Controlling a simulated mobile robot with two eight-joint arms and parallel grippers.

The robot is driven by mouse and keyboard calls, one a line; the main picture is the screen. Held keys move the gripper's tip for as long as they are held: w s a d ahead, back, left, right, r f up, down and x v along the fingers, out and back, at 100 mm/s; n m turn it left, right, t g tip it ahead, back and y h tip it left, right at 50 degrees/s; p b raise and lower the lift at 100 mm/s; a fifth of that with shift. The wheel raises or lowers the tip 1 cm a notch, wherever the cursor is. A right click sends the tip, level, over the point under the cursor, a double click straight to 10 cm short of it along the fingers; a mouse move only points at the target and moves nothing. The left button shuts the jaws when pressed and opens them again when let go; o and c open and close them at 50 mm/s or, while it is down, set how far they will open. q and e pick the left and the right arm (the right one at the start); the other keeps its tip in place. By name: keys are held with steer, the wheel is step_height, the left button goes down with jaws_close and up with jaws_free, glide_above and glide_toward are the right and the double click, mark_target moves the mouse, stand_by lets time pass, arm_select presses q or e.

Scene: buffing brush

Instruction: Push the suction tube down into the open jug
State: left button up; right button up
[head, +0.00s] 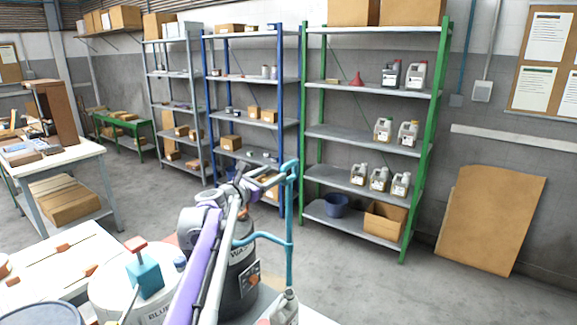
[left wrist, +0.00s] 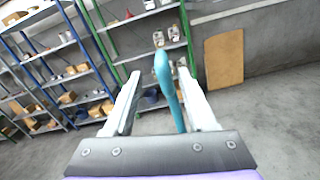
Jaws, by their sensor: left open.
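The teal suction tube (head: 290,222) stands upright beside a black canister labelled WAX (head: 240,262), with a bent branch running left toward the canister. My left gripper (head: 272,180) is at the upper part of the tube. In the left wrist view, the tube (left wrist: 166,82) rises between the two fingers of the left gripper (left wrist: 159,78), with gaps on both sides, so the gripper is open around it. A pale grey jug (head: 285,307) shows at the bottom edge below the tube. Its mouth and the tube's lower end cannot be made out clearly. My right gripper is not in view.
A white drum (head: 125,297) with a teal block (head: 146,276) on it stands left of my arm. Green-framed shelves (head: 372,138) with several jugs stand behind. A brown board (head: 490,220) leans on the wall. Floor space at right is clear.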

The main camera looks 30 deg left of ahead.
mark_target(284, 167)
arm_select(q)
steer(key=w, duration=0.3)
steer(key=w+p, duration=0.1)
steer(key=w, duration=0.5)
steer(key=shift+d+f, duration=0.1)
steer(key=shift+d, duration=0.3)
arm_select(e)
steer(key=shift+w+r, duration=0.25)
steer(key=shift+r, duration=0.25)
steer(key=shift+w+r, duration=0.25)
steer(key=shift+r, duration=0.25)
arm_select(q)
jaws_close()
